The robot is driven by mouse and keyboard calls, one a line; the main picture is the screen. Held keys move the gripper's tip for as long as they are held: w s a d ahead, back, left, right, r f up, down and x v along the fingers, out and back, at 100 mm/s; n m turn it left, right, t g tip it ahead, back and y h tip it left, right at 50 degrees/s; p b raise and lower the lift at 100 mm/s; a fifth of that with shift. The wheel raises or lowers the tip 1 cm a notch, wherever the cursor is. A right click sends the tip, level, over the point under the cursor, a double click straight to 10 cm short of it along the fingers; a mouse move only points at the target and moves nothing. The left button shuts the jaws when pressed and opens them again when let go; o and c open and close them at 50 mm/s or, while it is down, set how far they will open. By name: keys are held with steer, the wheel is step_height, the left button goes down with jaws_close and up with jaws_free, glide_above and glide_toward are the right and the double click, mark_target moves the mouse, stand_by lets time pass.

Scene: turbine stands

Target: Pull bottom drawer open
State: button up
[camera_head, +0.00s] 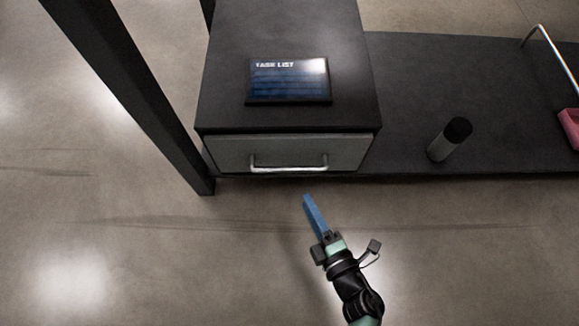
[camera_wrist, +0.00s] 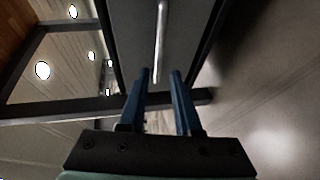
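A dark cabinet (camera_head: 225,60) shows one grey drawer front (camera_head: 225,152) with a silver bar handle (camera_head: 288,168). The drawer looks closed; I cannot tell whether another drawer lies below it. My gripper (camera_head: 308,199) has blue fingers and is in front of the drawer, apart from the handle and near its right half in the head view. In the wrist view, my gripper (camera_wrist: 159,72) has its two fingers apart with nothing between them. The handle (camera_wrist: 160,40) runs lengthwise ahead of the gap, on the drawer front (camera_wrist: 135,35).
A "TASK LIST" tablet (camera_head: 289,82) lies on the cabinet top. A dark post (camera_head: 125,85) stands at left. The floor in front is clear.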

mark_target(289, 168)
steer(key=b+x, duration=0.4)
steer(key=x, duration=0.7)
steer(key=shift+w+a+b, duration=0.2)
steer(key=shift+w+b, duration=0.15)
steer(key=shift+w, duration=0.05)
jaws_close()
stand_by(0.8)
